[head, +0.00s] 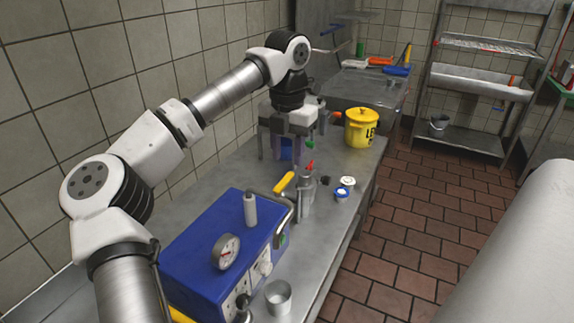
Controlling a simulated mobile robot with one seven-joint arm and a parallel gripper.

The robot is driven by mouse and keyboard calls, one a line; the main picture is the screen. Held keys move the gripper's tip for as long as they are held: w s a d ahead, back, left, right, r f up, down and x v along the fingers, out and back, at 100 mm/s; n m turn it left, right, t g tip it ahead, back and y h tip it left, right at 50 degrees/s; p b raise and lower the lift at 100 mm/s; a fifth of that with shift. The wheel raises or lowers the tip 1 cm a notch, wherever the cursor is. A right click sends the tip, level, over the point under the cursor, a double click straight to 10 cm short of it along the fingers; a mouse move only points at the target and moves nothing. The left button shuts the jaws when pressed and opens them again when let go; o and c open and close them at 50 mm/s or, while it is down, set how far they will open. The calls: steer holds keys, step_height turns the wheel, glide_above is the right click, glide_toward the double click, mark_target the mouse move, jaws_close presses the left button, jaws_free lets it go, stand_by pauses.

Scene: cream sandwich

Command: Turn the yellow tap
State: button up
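The yellow tap handle (285,183) shows at the upper right edge of a blue machine (210,240), close to a bent metal pipe. It is tilted, its upper end pointing to the right. My gripper (284,150) hangs farther back over the counter, beyond the yellow handle and apart from it. Its fingers point down. A bluish-purple shape shows between or behind the fingers, and I cannot tell whether it is held. The finger gap is too small and partly hidden to read.
A metal bottle with a red tip (306,192) stands just right of the tap. Small jars (346,182) stand near the counter's right edge. A yellow lidded bucket (362,128) is farther back, before a sink. A metal cup (278,296) stands in front. Tiled wall at left.

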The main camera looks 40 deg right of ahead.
mark_target(288, 177)
step_height(288, 177, down, 5)
steer(key=shift+r+p, duration=0.1)
steer(key=shift+p, duration=0.25)
jaws_close()
